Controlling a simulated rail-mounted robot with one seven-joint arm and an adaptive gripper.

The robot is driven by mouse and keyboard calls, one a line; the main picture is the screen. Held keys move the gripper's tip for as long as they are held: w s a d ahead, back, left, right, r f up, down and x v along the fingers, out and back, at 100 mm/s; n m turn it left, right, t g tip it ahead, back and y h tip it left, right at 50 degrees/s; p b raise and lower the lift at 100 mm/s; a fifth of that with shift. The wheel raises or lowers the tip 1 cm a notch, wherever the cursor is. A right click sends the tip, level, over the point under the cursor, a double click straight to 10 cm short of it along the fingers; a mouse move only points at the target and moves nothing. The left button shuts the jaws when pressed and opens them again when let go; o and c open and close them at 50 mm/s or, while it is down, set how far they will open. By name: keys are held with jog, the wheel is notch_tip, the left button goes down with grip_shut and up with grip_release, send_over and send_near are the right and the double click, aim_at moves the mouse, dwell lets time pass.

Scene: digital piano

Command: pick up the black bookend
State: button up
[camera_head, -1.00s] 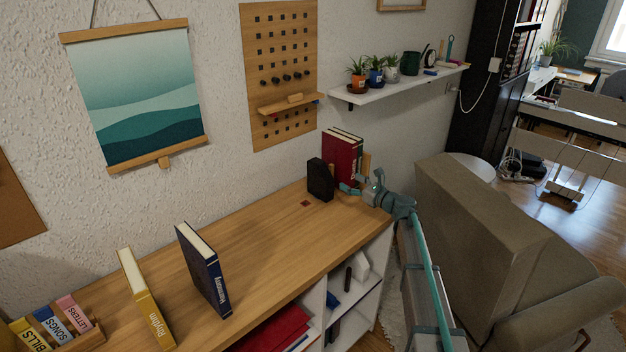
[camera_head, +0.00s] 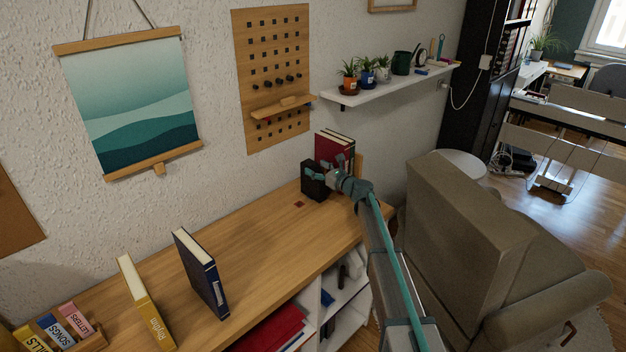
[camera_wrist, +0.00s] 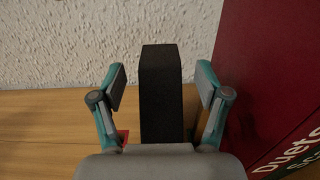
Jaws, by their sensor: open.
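The black bookend (camera_head: 313,182) stands upright on the wooden cabinet top, near its far right end. In the wrist view the bookend (camera_wrist: 161,95) rises between the two fingers of my gripper (camera_wrist: 160,88). The fingers are open, one on each side, with a visible gap to the bookend on both sides. In the head view my gripper (camera_head: 328,172) is at the bookend's right side and partly covers it. The lower part of the bookend is hidden by my gripper body in the wrist view.
Red books (camera_head: 334,146) stand close behind the bookend; a red book (camera_wrist: 275,80) is just right of my right finger. A small dark red square (camera_head: 299,204) lies on the cabinet top (camera_head: 260,235). A blue book (camera_head: 201,272) and a yellow book (camera_head: 146,305) stand further left.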

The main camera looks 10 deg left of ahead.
jog(key=shift+x, duration=1.15)
jog(key=shift+c, duration=0.2)
grip_shut()
